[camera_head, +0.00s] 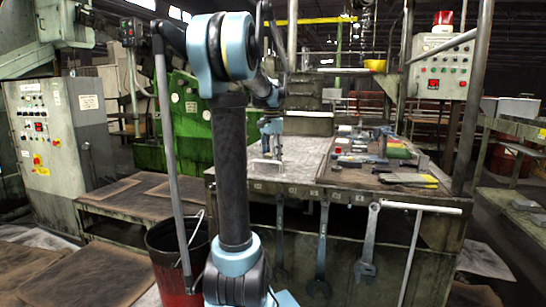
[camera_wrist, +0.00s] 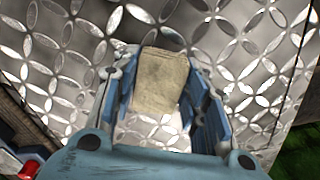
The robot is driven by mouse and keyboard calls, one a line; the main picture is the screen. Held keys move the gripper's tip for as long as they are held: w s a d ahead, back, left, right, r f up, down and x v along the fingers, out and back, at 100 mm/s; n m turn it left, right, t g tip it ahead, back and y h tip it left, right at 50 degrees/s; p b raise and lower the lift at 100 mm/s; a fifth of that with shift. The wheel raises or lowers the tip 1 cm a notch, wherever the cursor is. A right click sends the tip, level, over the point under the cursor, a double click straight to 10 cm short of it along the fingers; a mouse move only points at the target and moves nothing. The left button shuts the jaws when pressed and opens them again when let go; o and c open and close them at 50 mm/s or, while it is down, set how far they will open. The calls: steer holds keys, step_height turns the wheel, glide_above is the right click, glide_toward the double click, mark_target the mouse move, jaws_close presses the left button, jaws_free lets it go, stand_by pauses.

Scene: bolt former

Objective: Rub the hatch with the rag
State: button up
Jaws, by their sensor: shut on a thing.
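The hatch (camera_head: 306,157) is a pale metal plate on top of the workbench in the head view. In the wrist view the hatch (camera_wrist: 240,45) is shiny, with a raised leaf pattern, and fills most of the picture. The rag (camera_wrist: 160,80) is a beige, worn piece of cloth between the fingers of my gripper (camera_wrist: 162,95). My gripper is shut on it, fingers apart by the rag's width. In the head view my gripper (camera_head: 271,145) points down over the left part of the hatch. I cannot tell whether the rag touches the plate.
Tools and small parts (camera_head: 375,145) lie on the bench right of the hatch. Large wrenches (camera_head: 368,245) hang along its front. A red bucket (camera_head: 175,262) stands at front left. A control box (camera_head: 440,68) is mounted at upper right, and a grey cabinet (camera_head: 50,135) stands left.

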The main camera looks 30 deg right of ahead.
steer(key=shift+w+a, duration=0.5)
steer(key=shift+a, duration=0.1)
steer(key=shift+w+a+r, duration=0.1)
steer(key=shift+w+a, duration=0.2)
steer(key=shift+w+r, duration=0.1)
steer(key=shift+a+r, duration=0.1)
steer(key=shift+r, duration=3.6)
